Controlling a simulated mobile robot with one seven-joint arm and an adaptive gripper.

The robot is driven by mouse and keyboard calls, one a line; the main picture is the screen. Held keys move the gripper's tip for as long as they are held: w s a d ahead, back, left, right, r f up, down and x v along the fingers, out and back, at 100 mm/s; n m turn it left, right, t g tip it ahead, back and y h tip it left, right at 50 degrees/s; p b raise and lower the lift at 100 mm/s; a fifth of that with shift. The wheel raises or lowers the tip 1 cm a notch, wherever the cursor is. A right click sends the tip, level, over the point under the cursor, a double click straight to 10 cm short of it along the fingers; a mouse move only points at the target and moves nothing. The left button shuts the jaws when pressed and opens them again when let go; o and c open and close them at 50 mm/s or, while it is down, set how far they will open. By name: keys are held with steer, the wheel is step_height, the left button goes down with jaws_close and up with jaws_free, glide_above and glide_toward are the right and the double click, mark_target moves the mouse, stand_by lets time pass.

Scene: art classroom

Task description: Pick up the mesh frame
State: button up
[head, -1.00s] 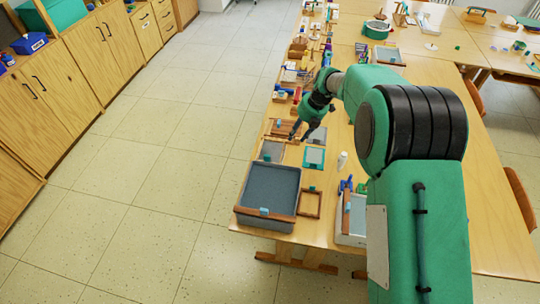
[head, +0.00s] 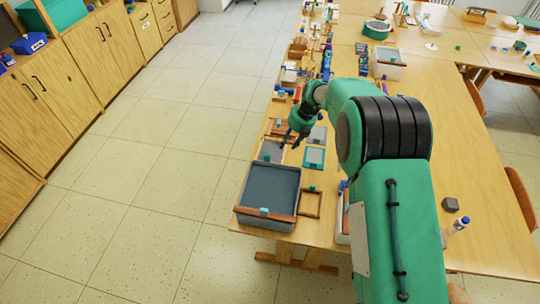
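Several flat framed panels lie near the left edge of the table; I cannot tell which one the task means. A teal mesh frame (head: 314,158) with a grey centre lies flat. A grey mesh frame (head: 271,151) lies left of it, behind the big tub, and another grey panel (head: 318,134) lies farther back. My gripper (head: 289,146) points down above the table's left edge, near the left grey frame. Its two fingers are apart with nothing seen between them. Whether it touches the frame cannot be told.
A large grey tub (head: 268,190) with a wooden rim stands at the near left corner. An empty wooden frame (head: 311,204) lies beside it. A dark block (head: 450,204) and a white bottle (head: 459,224) stand at right. Many small items crowd the table's far left side.

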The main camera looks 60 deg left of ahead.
glide_above(281, 155)
steer(key=d, duration=0.2)
steer(key=shift+w+a+f, duration=0.15)
steer(key=shift+w+f, duration=0.1)
steer(key=shift+f, duration=0.8)
steer(key=shift+w+a+f, duration=0.1)
steer(key=shift+w+f, duration=0.1)
steer(key=shift+f, duration=0.8)
steer(key=shift+b+x, duration=0.75)
steer(key=shift+x, duration=1.85)
steer(key=shift+w+d, duration=0.15)
jaws_close()
